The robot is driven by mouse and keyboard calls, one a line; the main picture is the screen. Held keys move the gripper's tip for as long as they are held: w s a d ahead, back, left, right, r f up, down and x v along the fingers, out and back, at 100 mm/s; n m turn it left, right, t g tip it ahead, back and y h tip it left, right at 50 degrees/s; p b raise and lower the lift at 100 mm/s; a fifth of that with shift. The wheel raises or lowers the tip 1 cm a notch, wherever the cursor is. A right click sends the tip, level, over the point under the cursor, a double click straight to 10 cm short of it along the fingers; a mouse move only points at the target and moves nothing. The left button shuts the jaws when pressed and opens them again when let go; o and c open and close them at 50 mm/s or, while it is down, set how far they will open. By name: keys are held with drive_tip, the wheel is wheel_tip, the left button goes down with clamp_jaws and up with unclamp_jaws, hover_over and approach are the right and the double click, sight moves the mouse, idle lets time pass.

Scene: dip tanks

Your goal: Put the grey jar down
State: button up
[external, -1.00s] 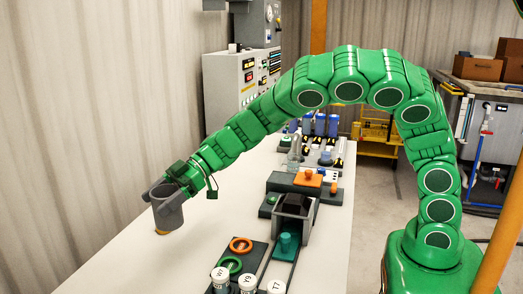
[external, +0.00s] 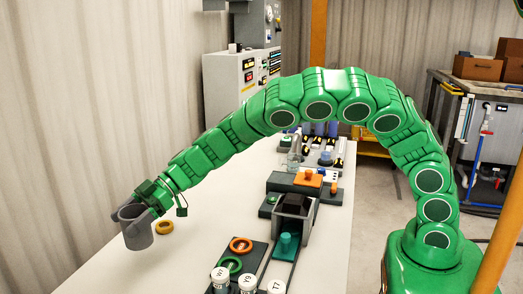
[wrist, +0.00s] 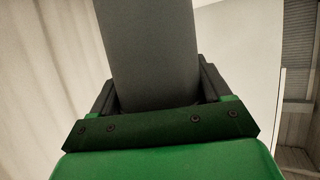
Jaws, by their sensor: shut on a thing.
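The grey jar (external: 137,232) is a dark grey open-topped cylinder at the left of the external view, near the left edge of the white table. My gripper (external: 134,212) is shut on the jar from its right and upper side. The jar looks about upright; I cannot tell whether its base touches the table. In the wrist view the jar (wrist: 152,55) fills the middle, between the two dark fingers of my gripper (wrist: 155,88). The jar's far end is out of that view.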

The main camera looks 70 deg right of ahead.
drive_tip(key=shift+w+a+f, duration=0.35)
drive_tip(key=shift+w+f, duration=0.6)
drive_tip(key=shift+f, duration=0.6)
drive_tip(key=shift+w+a+f, duration=0.35)
drive_tip(key=shift+w+f, duration=0.55)
drive_tip(key=shift+f, duration=0.7)
drive_tip(key=shift+w+a+f, duration=0.35)
drive_tip(key=shift+w+f, duration=0.6)
drive_tip(key=shift+f, duration=0.6)
drive_tip(key=shift+f, duration=0.15)
drive_tip(key=o, duration=1)
drive_tip(key=shift+v, duration=6.05)
